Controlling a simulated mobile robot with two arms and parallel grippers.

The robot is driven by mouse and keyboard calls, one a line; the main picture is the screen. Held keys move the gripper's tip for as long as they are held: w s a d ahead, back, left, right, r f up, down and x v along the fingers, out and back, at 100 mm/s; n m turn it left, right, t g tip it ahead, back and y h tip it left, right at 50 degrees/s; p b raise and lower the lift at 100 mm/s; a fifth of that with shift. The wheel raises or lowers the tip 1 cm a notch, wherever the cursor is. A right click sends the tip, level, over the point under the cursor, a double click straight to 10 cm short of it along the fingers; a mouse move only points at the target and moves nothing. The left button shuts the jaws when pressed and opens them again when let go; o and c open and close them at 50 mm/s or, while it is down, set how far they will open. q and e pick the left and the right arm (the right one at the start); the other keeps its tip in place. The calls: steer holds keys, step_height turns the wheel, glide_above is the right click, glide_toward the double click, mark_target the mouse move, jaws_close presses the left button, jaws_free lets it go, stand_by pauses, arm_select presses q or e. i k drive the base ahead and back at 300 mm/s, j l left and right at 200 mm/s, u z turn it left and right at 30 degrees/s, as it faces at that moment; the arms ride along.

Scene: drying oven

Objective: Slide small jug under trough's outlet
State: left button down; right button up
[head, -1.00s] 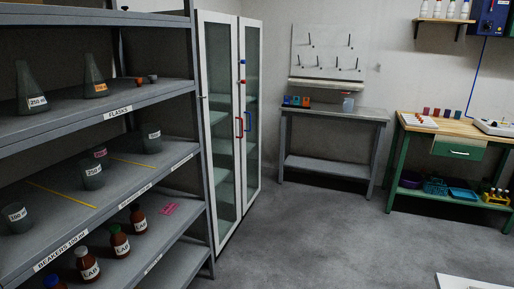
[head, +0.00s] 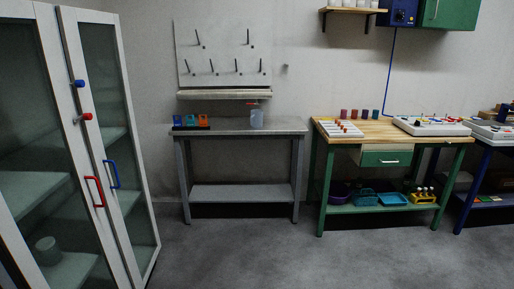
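A small translucent jug (head: 257,119) stands upright on the grey metal table, near the right end of the trough. A small reddish part shows at its top left; I cannot tell whether it belongs to the jug or the trough. The pale trough (head: 222,95) runs along the wall below a white pegboard. Its outlet is too small to make out, so I cannot tell whether the jug is directly under it. Neither of my grippers is in view.
The grey table (head: 285,126) also holds blue and orange holders (head: 190,121) at its left. A glass-door cabinet (head: 130,150) stands at the left. A green workbench (head: 322,180) stands at the right. The floor (head: 270,255) in front is clear.

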mark_target(256, 117)
steer(key=i+z, duration=0.2)
steer(key=i, duration=0.35)
steer(key=i+z, duration=0.15)
steer(key=i, duration=0.45)
steer(key=i+j+z, duration=0.2)
steer(key=i, duration=0.35)
steer(key=i+j+z, duration=0.15)
steer(key=i, duration=0.4)
